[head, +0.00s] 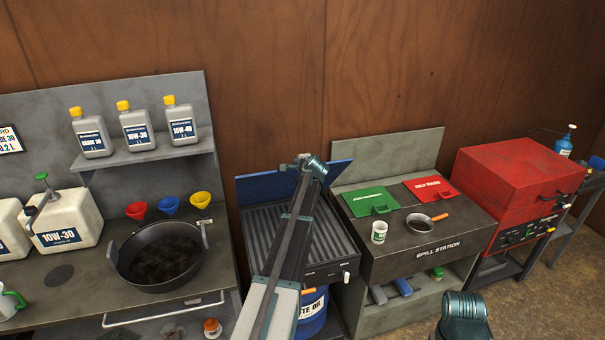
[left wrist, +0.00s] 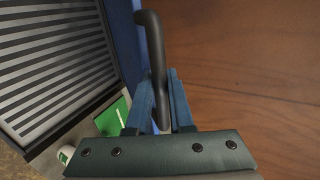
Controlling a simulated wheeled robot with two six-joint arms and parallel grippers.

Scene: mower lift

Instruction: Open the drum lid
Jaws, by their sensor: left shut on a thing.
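The blue drum lid (head: 252,188) stands raised at the back of the grated drain top (head: 318,232), near the wooden wall. In the head view my left gripper (head: 297,163) is at the lid, and my arm hides the lid's middle. The blue drum (head: 312,312) sits under the grate. My right gripper is not in view; only a right arm part shows.
A bench at left holds a dark pan (head: 165,255), funnels and white jugs (head: 68,220). The spill station (head: 440,235) with a green lid (head: 370,201), a red lid (head: 430,188), cup and small pan stands close on the right. A red cabinet (head: 515,175) is farther right.

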